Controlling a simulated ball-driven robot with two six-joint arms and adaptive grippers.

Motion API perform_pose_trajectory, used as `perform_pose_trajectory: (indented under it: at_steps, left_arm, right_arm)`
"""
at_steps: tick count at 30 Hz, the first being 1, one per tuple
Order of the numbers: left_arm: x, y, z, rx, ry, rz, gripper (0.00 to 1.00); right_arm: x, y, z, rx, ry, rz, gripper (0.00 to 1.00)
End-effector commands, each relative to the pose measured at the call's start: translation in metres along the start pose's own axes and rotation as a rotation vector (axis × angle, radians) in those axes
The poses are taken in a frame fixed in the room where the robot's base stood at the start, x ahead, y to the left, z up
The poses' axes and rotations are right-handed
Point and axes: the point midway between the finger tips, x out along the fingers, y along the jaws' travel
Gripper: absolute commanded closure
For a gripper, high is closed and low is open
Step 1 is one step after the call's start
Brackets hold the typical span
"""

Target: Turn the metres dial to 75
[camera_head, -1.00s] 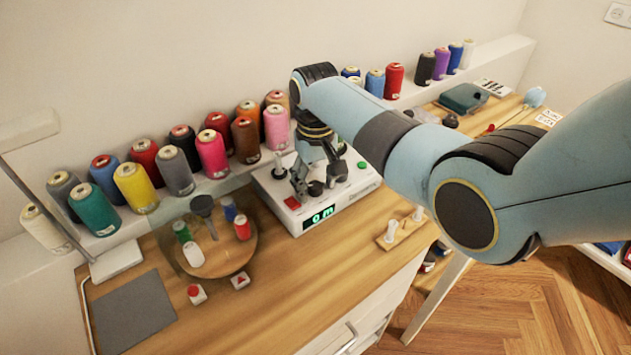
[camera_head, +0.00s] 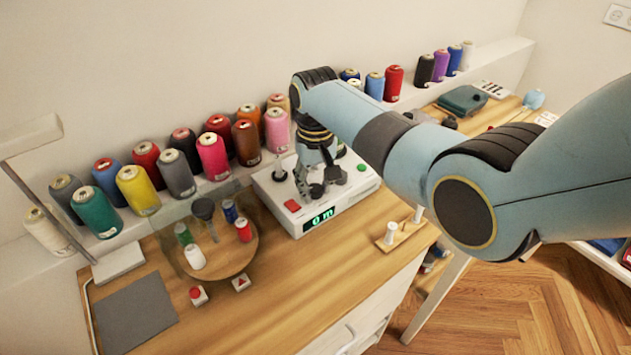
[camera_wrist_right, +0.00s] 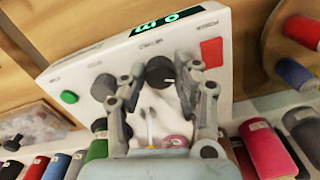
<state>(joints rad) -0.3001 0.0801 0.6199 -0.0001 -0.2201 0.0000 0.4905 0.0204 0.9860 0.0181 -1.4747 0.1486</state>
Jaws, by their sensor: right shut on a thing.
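The white winder box (camera_head: 350,193) stands on the wooden table with a green-lit display (camera_head: 320,217) reading 0 m. The metres dial (camera_head: 317,191) is a round black knob on its top; it also shows in the right wrist view (camera_wrist_right: 160,72), below its printed label. My right gripper (camera_head: 318,184) points down at the box, with its fingers on either side of this dial, shut on it. In the right wrist view the fingers (camera_wrist_right: 165,78) flank the knob. The dial's pointer mark is too small to read. My left gripper is not in view.
A second black knob (camera_wrist_right: 103,87) sits close beside one finger. A red switch (camera_head: 292,205) and green button (camera_head: 361,168) are on the box. A round wooden turntable (camera_head: 222,262) with small spools stands left. Thread cones line the shelf behind.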

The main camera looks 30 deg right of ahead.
Motion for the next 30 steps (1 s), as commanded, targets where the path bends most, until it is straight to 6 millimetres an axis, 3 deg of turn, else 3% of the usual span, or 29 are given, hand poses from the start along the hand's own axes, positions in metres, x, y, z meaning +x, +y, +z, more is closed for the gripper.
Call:
perform_pose_trajectory:
  at_steps: [12, 30]
  left_arm:
    - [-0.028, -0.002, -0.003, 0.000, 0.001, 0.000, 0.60]
    - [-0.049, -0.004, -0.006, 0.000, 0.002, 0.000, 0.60]
  right_arm:
    - [-0.003, -0.001, 0.000, 0.356, -0.001, 0.000, 1.00]
    - [-0.002, -0.002, -0.001, 0.925, 0.001, 0.000, 1.00]
